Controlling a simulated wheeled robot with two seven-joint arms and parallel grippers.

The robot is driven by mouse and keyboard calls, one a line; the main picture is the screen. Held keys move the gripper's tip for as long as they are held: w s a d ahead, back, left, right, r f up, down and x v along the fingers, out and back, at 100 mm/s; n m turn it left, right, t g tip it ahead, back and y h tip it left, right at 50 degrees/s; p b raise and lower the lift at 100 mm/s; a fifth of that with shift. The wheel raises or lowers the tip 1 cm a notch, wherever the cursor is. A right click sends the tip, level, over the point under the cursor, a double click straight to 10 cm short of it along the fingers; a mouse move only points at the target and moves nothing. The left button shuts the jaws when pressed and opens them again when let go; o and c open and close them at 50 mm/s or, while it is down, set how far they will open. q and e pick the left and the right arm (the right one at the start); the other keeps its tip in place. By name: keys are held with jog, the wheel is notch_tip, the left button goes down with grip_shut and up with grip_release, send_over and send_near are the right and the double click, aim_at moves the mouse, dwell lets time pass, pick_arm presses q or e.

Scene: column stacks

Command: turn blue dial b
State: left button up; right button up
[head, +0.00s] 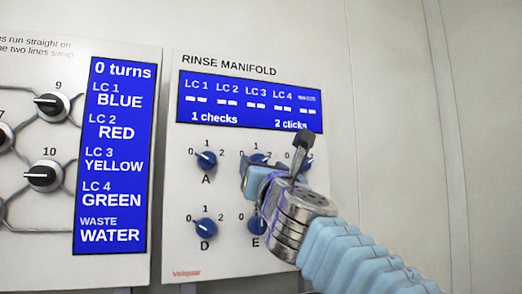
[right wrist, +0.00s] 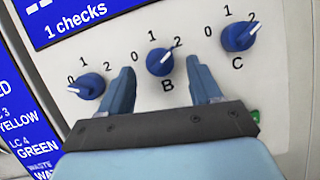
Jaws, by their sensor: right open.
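Blue dial B (right wrist: 160,62) is a round knob with a white pointer on the rinse manifold panel. In the right wrist view its pointer aims to the upper right, toward the 2. My right gripper (right wrist: 160,67) is open, with one finger on each side of dial B in that view; I cannot tell whether they touch it. In the head view my right gripper (head: 276,157) is in front of the panel and partly covers dial B (head: 258,159). My left gripper is not in view.
Dial A (right wrist: 88,86) is left of B, its pointer toward 0. Dial C (right wrist: 237,37) is right of B, its pointer toward 2. Dials D (head: 204,228) and E (head: 256,226) are below. The manifold screen (head: 248,102) reads "1 checks" and "2 clicks".

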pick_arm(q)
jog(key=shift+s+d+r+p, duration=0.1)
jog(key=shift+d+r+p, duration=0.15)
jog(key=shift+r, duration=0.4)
pick_arm(e)
jog(key=shift+x, duration=1)
jog(key=shift+c, duration=0.3)
jog(key=c, duration=1)
jog(key=shift+o, duration=0.2)
jog(key=shift+n, duration=0.4)
jog(key=n+y, duration=0.1)
jog(key=n, duration=0.1)
jog(key=n+y, duration=0.1)
jog(key=n, duration=0.1)
jog(key=shift+d+g+y, duration=0.15)
jog(key=shift+g+y, duration=0.15)
jog(key=shift+y, duration=0.1)
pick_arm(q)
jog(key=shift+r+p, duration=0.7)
pick_arm(e)
jog(key=shift+w+d+n+g+y, duration=0.1)
jog(key=shift+n+g+y, duration=0.15)
jog(key=shift+n+y, duration=0.75)
jog(key=shift+n+g+y, duration=0.2)
jog(key=shift+n+g, duration=0.05)
jog(key=shift+n, duration=1.45)
